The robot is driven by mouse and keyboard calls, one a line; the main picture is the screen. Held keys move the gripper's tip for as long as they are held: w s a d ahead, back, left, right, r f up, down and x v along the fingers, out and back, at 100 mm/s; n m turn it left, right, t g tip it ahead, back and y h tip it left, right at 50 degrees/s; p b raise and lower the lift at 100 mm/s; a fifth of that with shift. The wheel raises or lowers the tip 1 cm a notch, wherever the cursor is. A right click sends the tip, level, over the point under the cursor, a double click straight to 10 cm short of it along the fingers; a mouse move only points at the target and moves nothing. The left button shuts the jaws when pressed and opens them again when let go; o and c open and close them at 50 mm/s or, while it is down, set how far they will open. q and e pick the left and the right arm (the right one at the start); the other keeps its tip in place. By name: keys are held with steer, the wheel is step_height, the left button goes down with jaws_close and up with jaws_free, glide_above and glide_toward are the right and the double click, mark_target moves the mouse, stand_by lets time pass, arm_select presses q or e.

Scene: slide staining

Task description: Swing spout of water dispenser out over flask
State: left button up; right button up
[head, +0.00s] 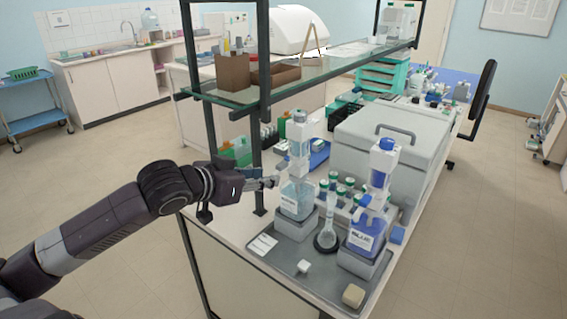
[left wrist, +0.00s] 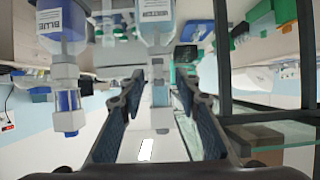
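The water dispenser (head: 296,200) is a clear bottle with a white pump head (head: 299,150), standing on a grey block at the tray's back left. A glass flask (head: 327,236) stands upright on a dark base, between the water and blue dispensers. My left gripper (head: 268,182) is at the left side of the water dispenser. In the left wrist view, which looks upside down, its fingers (left wrist: 159,82) are apart. The pump head (left wrist: 160,95) shows between them, with the water bottle (left wrist: 156,12) above. I cannot make out the spout clearly. My right gripper is not in view.
The blue dispenser (head: 367,232) stands right of the flask. A grey tray (head: 300,285) carries the dispensers and small blocks. A glass shelf (head: 300,82) on dark posts overhangs the bench behind. A large grey lidded box (head: 385,140) stands behind the dispensers.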

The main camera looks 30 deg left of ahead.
mark_target(283, 163)
arm_select(q)
steer(key=shift+t, duration=0.3)
steer(key=shift+w+d+r+p, duration=0.1)
steer(key=shift+w+r+p, duration=0.15)
steer(key=shift+w, duration=0.8)
steer(key=shift+w+d+r+p, duration=0.15)
steer(key=shift+w+p, duration=0.25)
steer(key=shift+w, duration=0.6)
steer(key=shift+w+d+r+p, duration=0.1)
steer(key=shift+w+r+p, duration=0.15)
steer(key=shift+w, duration=0.8)
steer(key=shift+f+p+x, duration=0.25)
steer(key=shift+p+x, duration=0.05)
steer(key=shift+x, duration=0.8)
steer(key=shift+s, duration=0.1)
jaws_close()
